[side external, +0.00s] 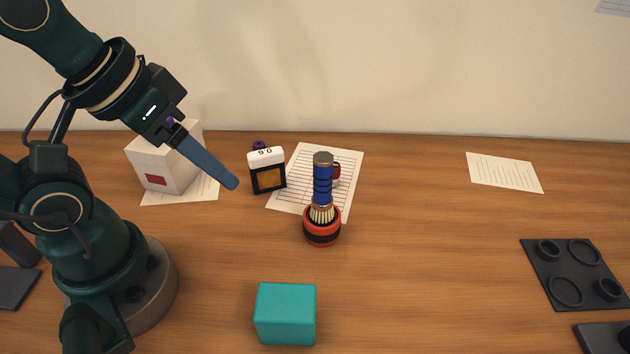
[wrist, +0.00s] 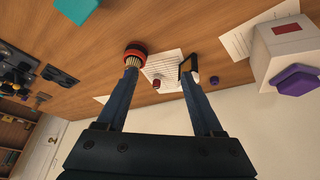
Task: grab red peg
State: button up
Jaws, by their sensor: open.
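A small dark red piece, likely the red peg (side external: 337,172), stands on a lined paper sheet (side external: 349,163), partly hidden behind a blue-banded cylinder (side external: 323,182). In the wrist view the red peg (wrist: 157,84) shows between my two fingers, beyond their tips. The cylinder stands upright in a red and black ring base (side external: 322,227); the base also shows in the wrist view (wrist: 135,50) by the left fingertip. My gripper (side external: 233,184) is open and empty, raised above the table left of these things, with its fingers apart in the wrist view (wrist: 160,70).
A black and white timer-like block (side external: 267,170) stands left of the paper. A white box (side external: 165,165) is behind my gripper. A teal block (side external: 285,314) lies in front. A dark tray with rings (side external: 573,272) is at right. The table between is clear.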

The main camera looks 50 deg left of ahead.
jog(key=w+d+r+n+g+h, duration=0.4)
jog(key=w+d+r+n+h, duration=0.2)
jog(key=w+n, duration=0.3)
jog(key=w+a+f+n+h, duration=0.1)
jog(key=w+a+n+h, duration=0.2)
jog(key=w, duration=0.4)
jog(key=w+a+f+n+t+h, duration=0.1)
jog(key=w+a+f+n+h, duration=0.1)
jog(key=w+a+f+n, duration=0.3)
jog(key=w+a+f+n+t+h, duration=0.1)
jog(key=a+f+n+h, duration=0.15)
jog(key=f, duration=0.35)
send_near(346, 190)
jog(key=d, duration=0.1)
jog(key=d+r, duration=0.1)
jog(key=shift+w+d+r+y, duration=0.35)
jog(key=shift+d+r, duration=0.05)
jog(key=shift+x, duration=3.55)
grip_shut()
